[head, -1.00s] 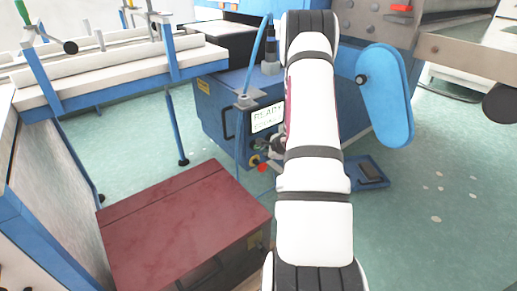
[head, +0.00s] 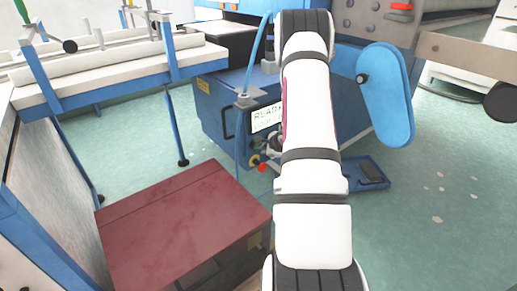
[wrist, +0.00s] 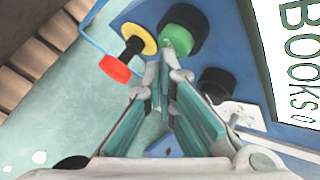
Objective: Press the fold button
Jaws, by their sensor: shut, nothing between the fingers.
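The control panel's blue face (wrist: 295,155) carries a green button (wrist: 185,28) with a black collar, a red mushroom button (wrist: 115,68) on a yellow collar, and a black knob (wrist: 215,84). No label reading "fold" is legible. My gripper (wrist: 164,62) is shut and empty, with its fingertips at the lower edge of the green button in the wrist view. I cannot tell whether they touch it. In the head view the red button (head: 262,167) shows left of my arm, and my arm hides much of the panel.
A blue cable (head: 250,62) runs down beside the panel. A dark red-topped box (head: 180,225) stands in front. A blue pedal (head: 365,173) lies on the floor at right.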

